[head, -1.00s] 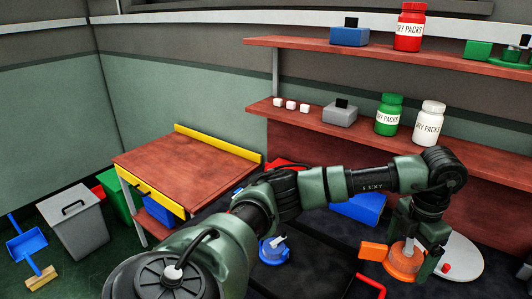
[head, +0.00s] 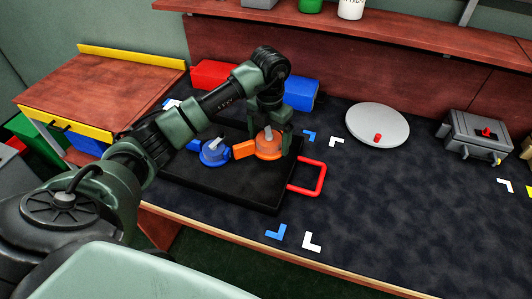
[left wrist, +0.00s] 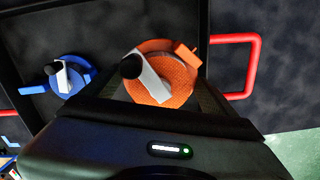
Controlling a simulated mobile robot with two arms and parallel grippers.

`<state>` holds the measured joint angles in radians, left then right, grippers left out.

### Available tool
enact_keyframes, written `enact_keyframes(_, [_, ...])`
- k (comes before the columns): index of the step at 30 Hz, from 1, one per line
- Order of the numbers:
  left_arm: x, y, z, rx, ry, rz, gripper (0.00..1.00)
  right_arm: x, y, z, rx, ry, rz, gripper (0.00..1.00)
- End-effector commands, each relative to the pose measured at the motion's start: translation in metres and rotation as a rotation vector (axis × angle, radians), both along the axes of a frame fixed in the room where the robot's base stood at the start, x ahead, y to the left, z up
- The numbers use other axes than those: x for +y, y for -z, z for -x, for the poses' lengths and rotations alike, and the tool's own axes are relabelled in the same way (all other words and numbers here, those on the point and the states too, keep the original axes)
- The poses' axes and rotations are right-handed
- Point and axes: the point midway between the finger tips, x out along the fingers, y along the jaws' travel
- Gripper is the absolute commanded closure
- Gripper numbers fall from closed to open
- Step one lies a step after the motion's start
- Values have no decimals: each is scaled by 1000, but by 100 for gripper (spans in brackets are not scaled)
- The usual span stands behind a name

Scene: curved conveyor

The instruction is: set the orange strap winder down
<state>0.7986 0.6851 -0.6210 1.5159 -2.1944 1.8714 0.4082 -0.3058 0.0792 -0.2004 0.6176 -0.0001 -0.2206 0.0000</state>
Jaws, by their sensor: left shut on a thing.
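The orange strap winder (head: 267,148) is at the right part of the black tray (head: 222,190), beside the red handle (head: 322,178). My left gripper (head: 270,128) points down and is shut on it. The winder looks level; I cannot tell whether its underside touches the tray. A blue strap winder (head: 214,154) sits on the tray just to its left. In the left wrist view the orange winder (left wrist: 178,76) shows between my fingers (left wrist: 165,88), its grey lever with black knob on top. The blue winder (left wrist: 72,76) is apart from it. My right gripper is out of view.
A red bin (head: 212,75) and a blue bin (head: 301,94) stand behind the tray. A white disc (head: 378,128) with a red knob and a grey box (head: 476,138) are to the right. The dark tabletop (head: 400,210) right of the tray is mostly clear.

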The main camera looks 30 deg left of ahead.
Motion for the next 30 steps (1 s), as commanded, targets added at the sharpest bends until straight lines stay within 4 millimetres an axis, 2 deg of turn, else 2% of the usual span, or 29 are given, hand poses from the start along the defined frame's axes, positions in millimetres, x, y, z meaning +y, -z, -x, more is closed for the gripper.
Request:
enact_keyframes(1, [-1,12,1,4,1,2,59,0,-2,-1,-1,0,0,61])
enact_keyframes(4, [0,30,1,3,0,1,59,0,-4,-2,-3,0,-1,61])
enact_keyframes(11, [-1,48,0,1,0,1,59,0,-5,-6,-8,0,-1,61])
enact_keyframes(19, [-1,84,0,1,0,1,59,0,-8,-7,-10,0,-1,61])
enact_keyframes(30, [0,90,-1,-2,1,0,59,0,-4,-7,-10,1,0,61])
